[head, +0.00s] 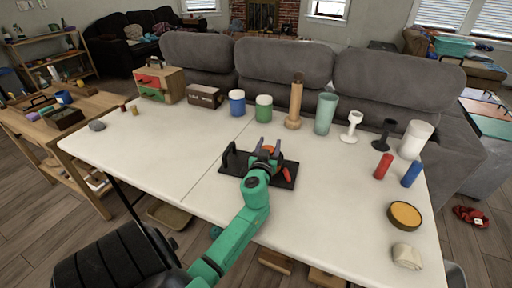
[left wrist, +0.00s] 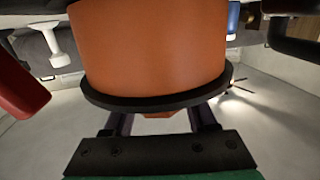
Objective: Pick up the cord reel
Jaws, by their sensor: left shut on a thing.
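The cord reel (head: 270,149), an orange drum with a black rim, is at the middle of the white table, over a black base (head: 255,179). My left gripper (head: 265,147) is shut on it, and the arm partly hides it. In the left wrist view the orange drum (left wrist: 150,45) and its black rim fill the space just beyond my fingers. I cannot tell whether the reel touches the base. My right gripper is not in view.
A black handle (head: 229,158) stands left of the reel, and a red piece (head: 287,174) is at its right. Behind are a wooden peg (head: 295,104), a green jar (head: 263,108) and a teal cup (head: 325,114).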

